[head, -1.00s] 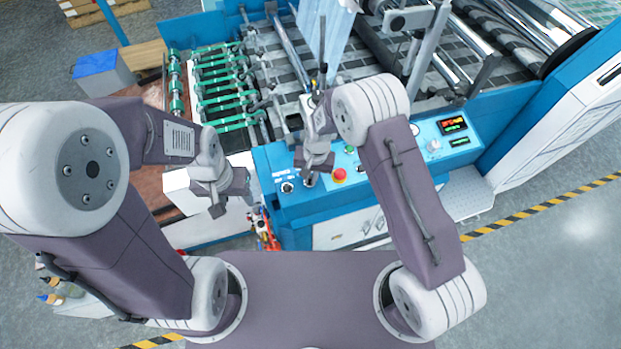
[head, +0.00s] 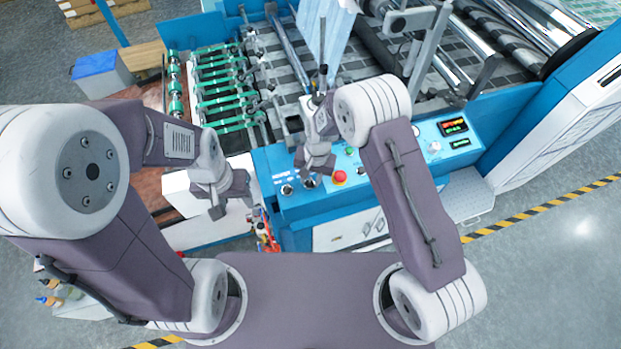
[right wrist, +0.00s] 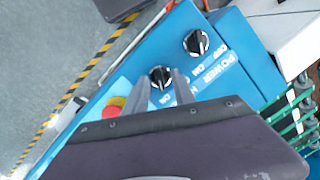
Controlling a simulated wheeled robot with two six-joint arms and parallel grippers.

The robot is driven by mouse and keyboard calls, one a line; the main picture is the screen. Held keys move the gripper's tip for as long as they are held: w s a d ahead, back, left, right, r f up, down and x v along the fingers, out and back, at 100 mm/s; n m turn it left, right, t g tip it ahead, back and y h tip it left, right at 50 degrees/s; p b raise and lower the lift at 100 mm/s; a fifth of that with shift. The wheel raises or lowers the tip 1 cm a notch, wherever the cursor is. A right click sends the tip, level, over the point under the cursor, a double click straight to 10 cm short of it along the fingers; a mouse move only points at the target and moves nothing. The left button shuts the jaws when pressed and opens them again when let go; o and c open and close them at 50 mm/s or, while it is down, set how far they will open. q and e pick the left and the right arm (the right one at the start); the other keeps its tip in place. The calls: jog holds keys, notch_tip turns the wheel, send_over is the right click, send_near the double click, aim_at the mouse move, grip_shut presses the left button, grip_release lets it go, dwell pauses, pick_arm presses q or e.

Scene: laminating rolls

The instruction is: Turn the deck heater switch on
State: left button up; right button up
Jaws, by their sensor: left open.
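The deck heater switch (right wrist: 160,77) is a black rotary knob on a pale round base, on the blue control panel (head: 330,203). It shows in the head view (head: 310,183) just below my right gripper (head: 311,170). In the right wrist view, the fingers of my right gripper (right wrist: 160,88) are apart, one on either side of the knob. Contact with it cannot be made out. An "ON" mark shows beside the knob; the rest of its label is mostly hidden. My left gripper (head: 226,192) is open and empty, left of the panel.
A similar power knob (right wrist: 197,42) sits beside the heater switch. A red emergency button (head: 339,177) is close on its other side. Lit displays (head: 453,126) are further right. Rollers with green belts (head: 225,95) lie behind. Floor at right is clear.

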notch_tip(320, 180, up, 9)
jog(key=d+b, duration=0.1)
dwell(0.3)
jog(key=shift+s, duration=0.1)
